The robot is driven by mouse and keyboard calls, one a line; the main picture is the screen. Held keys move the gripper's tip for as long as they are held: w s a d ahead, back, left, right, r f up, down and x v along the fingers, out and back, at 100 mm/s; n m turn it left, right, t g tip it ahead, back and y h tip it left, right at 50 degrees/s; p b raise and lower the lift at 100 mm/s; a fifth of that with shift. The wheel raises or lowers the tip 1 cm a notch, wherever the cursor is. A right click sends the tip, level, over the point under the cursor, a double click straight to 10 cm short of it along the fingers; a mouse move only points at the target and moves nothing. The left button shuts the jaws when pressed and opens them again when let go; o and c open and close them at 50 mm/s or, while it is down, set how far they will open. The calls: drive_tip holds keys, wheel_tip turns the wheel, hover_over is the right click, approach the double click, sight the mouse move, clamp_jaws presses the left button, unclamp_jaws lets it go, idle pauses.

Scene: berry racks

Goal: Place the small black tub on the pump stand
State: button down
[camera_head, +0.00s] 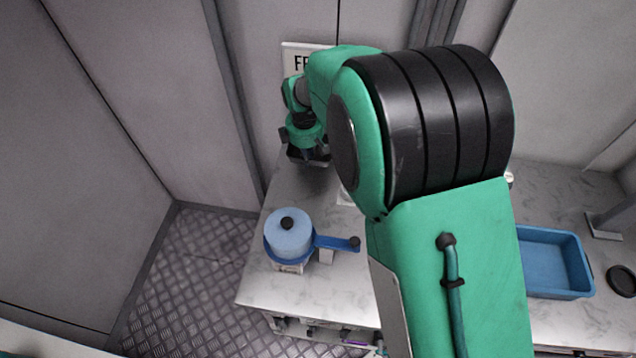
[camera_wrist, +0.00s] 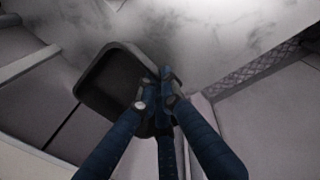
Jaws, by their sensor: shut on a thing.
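The small black tub (camera_wrist: 104,85) is in my gripper (camera_wrist: 160,97). In the wrist view the fingers close on its wall at one side, and its open hollow shows. In the head view my gripper (camera_head: 307,147) is over the far left part of the counter, and a dark edge of the tub (camera_head: 319,162) shows below it. A blue round device (camera_head: 290,236) with a black knob and a side arm stands on a pale base near the counter's left front. I cannot tell whether it is the pump stand. My arm hides the middle of the counter.
The marble counter (camera_head: 275,290) has free room around the blue device. A blue tray (camera_head: 545,262) lies at right, beside a black ring (camera_head: 622,280) and a grey stand (camera_head: 606,224). A wall sign (camera_head: 292,60) is behind my gripper. Walls close in at the left and back.

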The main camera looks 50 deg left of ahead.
sight(309, 178)
drive_tip(key=shift+f+b, duration=0.35)
drive_tip(key=shift+f, duration=1.45)
drive_tip(key=shift+f+b, duration=0.5)
drive_tip(key=shift+f, duration=1.35)
drive_tip(key=shift+f, duration=0.15)
drive_tip(key=c, duration=1.9)
unclamp_jaws()
drive_tip(key=shift+c, duration=0.2)
wheel_tip(309, 178, up, 12)
drive_tip(key=d+p, duration=0.1)
drive_tip(key=p, duration=0.2)
drive_tip(key=shift+s, duration=0.45)
